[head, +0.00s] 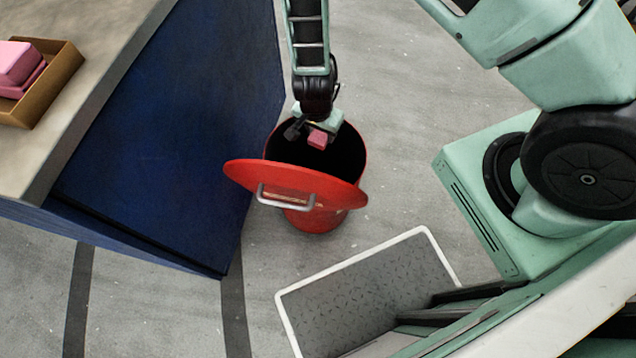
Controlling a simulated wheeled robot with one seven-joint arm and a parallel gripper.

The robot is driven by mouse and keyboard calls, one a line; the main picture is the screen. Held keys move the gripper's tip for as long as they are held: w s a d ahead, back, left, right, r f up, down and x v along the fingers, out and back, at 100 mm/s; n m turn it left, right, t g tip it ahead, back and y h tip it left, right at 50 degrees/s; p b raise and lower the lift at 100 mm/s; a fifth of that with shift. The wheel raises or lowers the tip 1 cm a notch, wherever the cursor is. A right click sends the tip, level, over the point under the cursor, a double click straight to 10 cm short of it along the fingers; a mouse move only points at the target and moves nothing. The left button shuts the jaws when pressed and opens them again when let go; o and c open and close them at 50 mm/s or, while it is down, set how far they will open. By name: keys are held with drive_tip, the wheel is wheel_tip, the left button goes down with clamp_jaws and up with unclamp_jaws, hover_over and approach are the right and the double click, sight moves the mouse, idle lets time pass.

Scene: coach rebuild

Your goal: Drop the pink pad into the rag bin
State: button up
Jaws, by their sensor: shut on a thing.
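The pink pad (318,139) is held in my gripper (315,130), over the open mouth of the rag bin. Only a small part of the pad shows; the rest is hidden by the gripper. The rag bin (310,218) is a red round bin with a dark inside, standing on the floor. Its red lid (330,188), with a metal handle, is tilted up at the side of the mouth nearest me. The bottom of the bin's inside is too dark to see.
A blue cabinet (170,130) with a grey top stands left, close to the bin. On the top is a brown tray (62,75) with pink pads (15,65). A white-rimmed grey panel (365,290) is at the lower middle. Grey floor is clear right of the bin.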

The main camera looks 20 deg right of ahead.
drive_tip(key=shift+f+b, duration=1.4)
drive_tip(key=shift+f, duration=0.6)
drive_tip(key=o, duration=1.1)
drive_tip(key=shift+r, duration=0.1)
drive_tip(key=r+p, duration=0.2)
drive_tip(key=r, duration=0.3)
drive_tip(key=s+a+r+p, duration=0.1)
drive_tip(key=r, duration=0.5)
drive_tip(key=a+r+p, duration=0.1)
drive_tip(key=r+p, duration=0.1)
drive_tip(key=r, duration=0.4)
drive_tip(key=shift+s+r+p, duration=0.1)
drive_tip(key=shift+s+p, duration=0.2)
drive_tip(key=shift+p, duration=0.05)
